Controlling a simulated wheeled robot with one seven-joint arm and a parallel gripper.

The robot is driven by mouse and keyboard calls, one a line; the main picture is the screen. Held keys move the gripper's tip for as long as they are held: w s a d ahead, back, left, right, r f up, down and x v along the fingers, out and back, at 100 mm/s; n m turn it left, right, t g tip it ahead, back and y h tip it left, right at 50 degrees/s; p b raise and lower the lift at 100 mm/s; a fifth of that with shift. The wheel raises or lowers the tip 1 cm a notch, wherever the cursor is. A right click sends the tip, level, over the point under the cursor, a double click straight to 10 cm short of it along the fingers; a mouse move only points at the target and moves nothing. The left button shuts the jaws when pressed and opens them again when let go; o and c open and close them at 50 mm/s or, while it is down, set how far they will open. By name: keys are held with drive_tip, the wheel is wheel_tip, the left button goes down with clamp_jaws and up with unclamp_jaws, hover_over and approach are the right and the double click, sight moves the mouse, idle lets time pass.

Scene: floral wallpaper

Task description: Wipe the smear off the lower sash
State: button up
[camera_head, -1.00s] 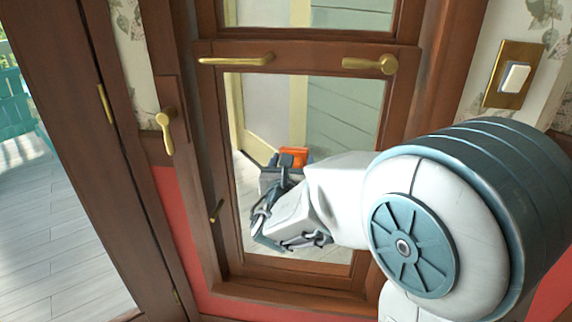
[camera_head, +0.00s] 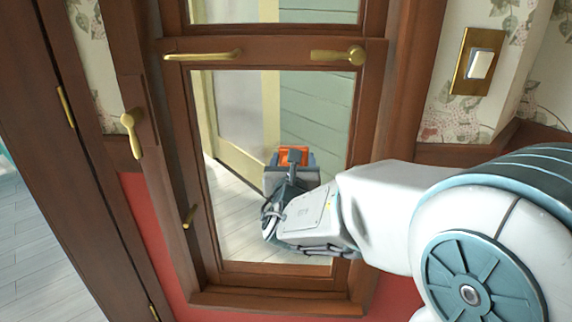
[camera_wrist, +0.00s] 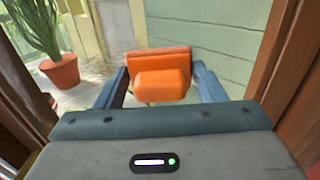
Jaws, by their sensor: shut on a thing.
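The lower sash (camera_head: 275,278) is a brown wooden frame around a clear pane, under a cross rail with brass handles. My gripper (camera_head: 291,166) is in front of the pane's right half, around mid-height. It is shut on an orange block-shaped wiper (camera_head: 284,152). In the wrist view my gripper (camera_wrist: 161,82) has its two blue-grey fingers on either side of the orange wiper (camera_wrist: 162,73), whose flat far side faces the pane. I cannot tell whether it touches the glass. A faint pale haze (camera_wrist: 98,70) shows left of the wiper; I cannot be sure it is the smear.
Brass handles (camera_head: 202,56) and (camera_head: 338,55) stick out from the rail above the pane. A small brass catch (camera_head: 189,215) is on the left stile. A light switch (camera_head: 479,64) is on the right wall. A potted plant (camera_wrist: 62,72) shows beyond the glass.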

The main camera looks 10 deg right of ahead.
sight(264, 153)
drive_tip(key=shift+s+d+b, duration=0.15)
drive_tip(key=shift+d+b, duration=0.5)
drive_tip(key=shift+d, duration=0.2)
drive_tip(key=shift+s+d+b, duration=0.15)
drive_tip(key=shift+d+b, duration=0.45)
drive_tip(key=shift+d, duration=0.25)
drive_tip(key=shift+a, duration=0.1)
